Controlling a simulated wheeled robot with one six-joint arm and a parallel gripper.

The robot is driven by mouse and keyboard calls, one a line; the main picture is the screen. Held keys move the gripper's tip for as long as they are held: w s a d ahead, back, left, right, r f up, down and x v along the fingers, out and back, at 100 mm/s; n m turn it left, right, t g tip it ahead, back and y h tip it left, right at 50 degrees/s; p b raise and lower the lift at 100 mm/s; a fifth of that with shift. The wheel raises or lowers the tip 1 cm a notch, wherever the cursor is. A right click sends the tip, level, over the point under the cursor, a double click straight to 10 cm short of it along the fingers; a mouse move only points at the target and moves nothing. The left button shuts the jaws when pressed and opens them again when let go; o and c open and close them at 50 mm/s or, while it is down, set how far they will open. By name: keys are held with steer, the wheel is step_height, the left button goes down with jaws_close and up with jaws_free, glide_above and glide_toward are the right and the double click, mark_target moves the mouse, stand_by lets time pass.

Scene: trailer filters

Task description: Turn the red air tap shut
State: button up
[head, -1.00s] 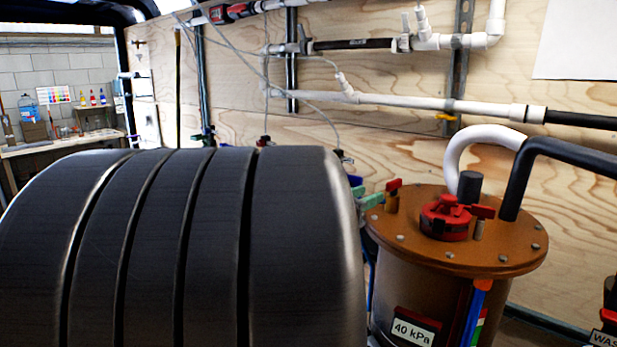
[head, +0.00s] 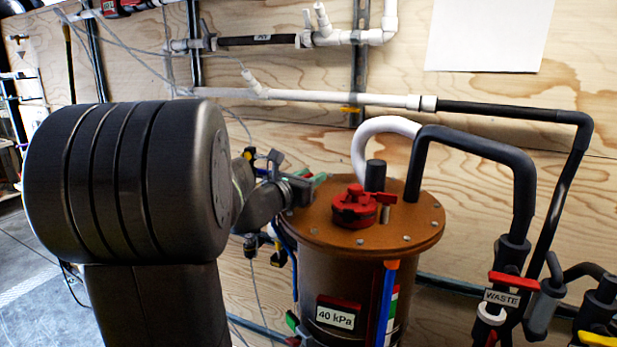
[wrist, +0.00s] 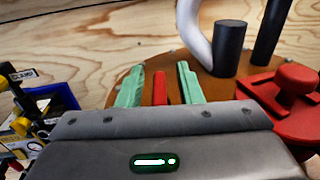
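The red air tap's handle (wrist: 160,88) shows in the wrist view, at the near edge of the copper-brown lid of the filter vessel (head: 395,236). My gripper (wrist: 160,86) has two green fingertips, one on each side of the red handle, with a small gap visible on both sides. It is open and not closed on the handle. In the head view my gripper (head: 308,184) is at the lid's left edge, and the tap is hidden or too small to make out there. I cannot tell how far the tap is turned.
A red knobbed cap (head: 354,208) and a dark post (head: 375,176) stand on the lid, right of my gripper. A white hose (head: 370,135) and black pipe (head: 470,145) rise behind. A red-handled WASTE valve (head: 517,283) is at right. The plywood wall is close behind.

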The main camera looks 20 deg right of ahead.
steer(key=shift+c, duration=0.4)
jaws_close()
